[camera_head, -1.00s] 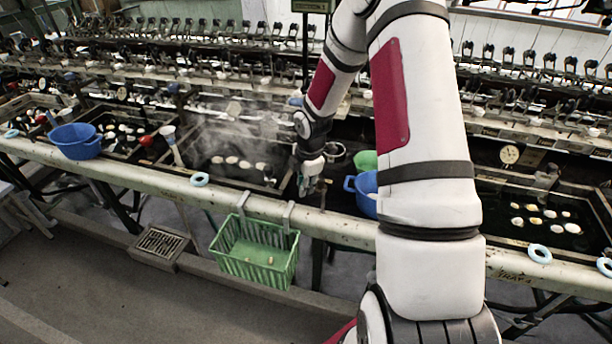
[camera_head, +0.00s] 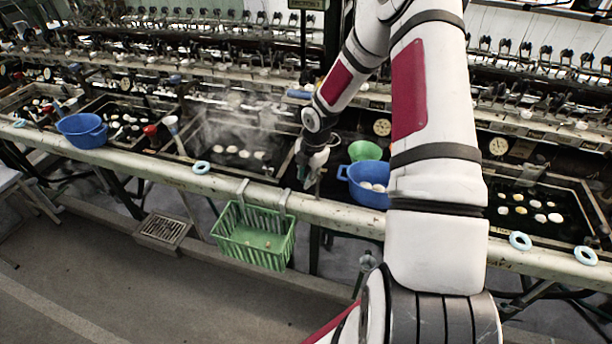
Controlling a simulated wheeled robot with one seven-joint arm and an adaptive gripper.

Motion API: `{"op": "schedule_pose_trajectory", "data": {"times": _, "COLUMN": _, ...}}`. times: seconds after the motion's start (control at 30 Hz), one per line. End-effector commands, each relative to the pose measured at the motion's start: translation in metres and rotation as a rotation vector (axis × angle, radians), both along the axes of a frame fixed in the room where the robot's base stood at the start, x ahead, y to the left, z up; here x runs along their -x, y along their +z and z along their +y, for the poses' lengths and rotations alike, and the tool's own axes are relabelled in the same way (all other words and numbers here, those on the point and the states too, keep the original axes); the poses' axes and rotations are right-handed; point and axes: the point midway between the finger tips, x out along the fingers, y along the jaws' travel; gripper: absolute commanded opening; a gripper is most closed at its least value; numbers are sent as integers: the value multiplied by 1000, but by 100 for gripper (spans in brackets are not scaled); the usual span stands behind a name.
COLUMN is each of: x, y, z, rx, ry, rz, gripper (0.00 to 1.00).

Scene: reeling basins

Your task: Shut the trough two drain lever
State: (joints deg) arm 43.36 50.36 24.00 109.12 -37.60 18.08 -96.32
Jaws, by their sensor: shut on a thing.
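My gripper (camera_head: 308,181) is low at the front right corner of the steaming trough (camera_head: 274,178), just behind the cream front rail (camera_head: 345,218). Its fingers are small and dark in the view and appear closed. What they close on is mostly hidden by the fingers; from its place it is likely the drain lever, but I cannot make out its shape or its angle. Pale cocoons (camera_head: 245,154) float in dark water in that trough, left of my gripper.
A blue basin (camera_head: 352,186) and a green bowl (camera_head: 364,151) stand close right of my gripper. A green basket (camera_head: 228,240) hangs from the rail below left. Light blue rings (camera_head: 201,167) sit on the rail. Another blue basin (camera_head: 82,135) is far left.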

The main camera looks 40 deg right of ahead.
Motion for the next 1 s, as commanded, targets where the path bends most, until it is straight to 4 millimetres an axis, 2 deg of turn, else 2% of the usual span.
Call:
{"op": "schedule_pose_trajectory", "data": {"times": 0.13, "x": 1, "y": 0, "z": 0, "rx": -1, "ry": -2, "rz": 2, "gripper": 0}}
{"op": "schedule_pose_trajectory", "data": {"times": 0.17, "x": 1, "y": 0, "z": 0, "rx": -1, "ry": -2, "rz": 2, "gripper": 26}}
{"op": "schedule_pose_trajectory", "data": {"times": 0.23, "x": 1, "y": 0, "z": 0, "rx": -1, "ry": -2, "rz": 2, "gripper": 42}}
{"op": "schedule_pose_trajectory", "data": {"times": 0.53, "x": 0, "y": 0, "z": 0, "rx": 0, "ry": -2, "rz": 1, "gripper": 42}}
{"op": "schedule_pose_trajectory", "data": {"times": 0.67, "x": 1, "y": 8, "z": -1, "rx": 0, "ry": -3, "rz": -1, "gripper": 42}}
{"op": "schedule_pose_trajectory", "data": {"times": 0.77, "x": 4, "y": 23, "z": -3, "rx": 1, "ry": -5, "rz": -3, "gripper": 42}}
{"op": "schedule_pose_trajectory", "data": {"times": 1.0, "x": 13, "y": 71, "z": -5, "rx": 3, "ry": -5, "rz": -3, "gripper": 42}}
